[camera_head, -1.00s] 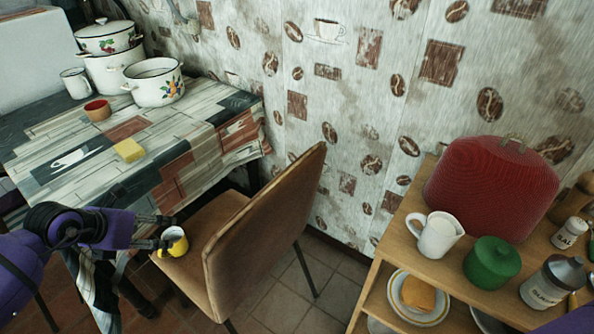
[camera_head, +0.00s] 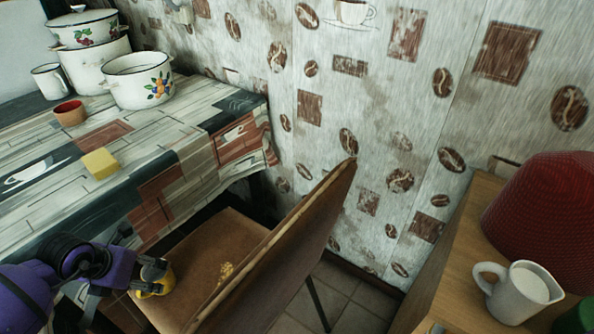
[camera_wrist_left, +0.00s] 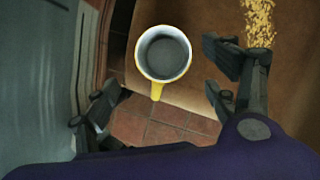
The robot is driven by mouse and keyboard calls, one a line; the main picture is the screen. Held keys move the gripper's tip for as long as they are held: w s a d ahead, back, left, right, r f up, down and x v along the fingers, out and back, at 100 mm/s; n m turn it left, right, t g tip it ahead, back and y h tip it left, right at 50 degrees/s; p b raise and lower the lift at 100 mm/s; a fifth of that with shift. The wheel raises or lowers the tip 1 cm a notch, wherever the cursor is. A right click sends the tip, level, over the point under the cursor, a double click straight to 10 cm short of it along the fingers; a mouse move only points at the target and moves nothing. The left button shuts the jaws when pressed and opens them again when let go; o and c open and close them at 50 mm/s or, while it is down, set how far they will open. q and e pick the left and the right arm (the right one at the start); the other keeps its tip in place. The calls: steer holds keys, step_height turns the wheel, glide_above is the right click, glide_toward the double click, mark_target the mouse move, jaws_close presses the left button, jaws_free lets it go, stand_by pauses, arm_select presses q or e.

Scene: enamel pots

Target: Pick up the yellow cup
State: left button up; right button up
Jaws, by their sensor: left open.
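The yellow cup (camera_head: 158,286) stands on the brown chair seat, close to its left edge. In the wrist view the cup (camera_wrist_left: 138,68) is seen from above, with a grey inside and its yellow handle pointing down the picture towards my gripper. My left gripper (camera_head: 152,272) is open, its fingers partly covering the cup in the head view. In the wrist view the gripper (camera_wrist_left: 165,82) has one finger on each side, with the cup's handle between them and the cup's body farther ahead. I see no contact.
The chair's tilted backrest (camera_head: 283,250) rises right of the cup. A table (camera_head: 195,165) with enamel pots (camera_head: 140,85), a red cup (camera_head: 69,114) and a yellow sponge (camera_head: 99,163) stands behind on the left. A shelf (camera_head: 450,250) with a white jug (camera_head: 515,295) is at right.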

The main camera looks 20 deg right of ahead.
mark_target(158, 277)
arm_select(q)
steer(key=x, duration=0.2)
steer(key=b+x, duration=0.1)
steer(key=x, duration=0.4)
steer(key=shift+s+d+b, duration=0.25)
steer(key=shift+d+b, duration=0.05)
steer(key=shift+b, duration=0.1)
steer(key=shift+w+f, duration=0.2)
steer(key=shift+f, duration=0.15)
arm_select(e)
steer(key=shift+x, duration=1.05)
steer(key=shift+w+d+r, duration=0.1)
arm_select(q)
steer(key=c, duration=1.4)
steer(key=shift+c, duration=0.3)
steer(key=shift+r, duration=0.2)
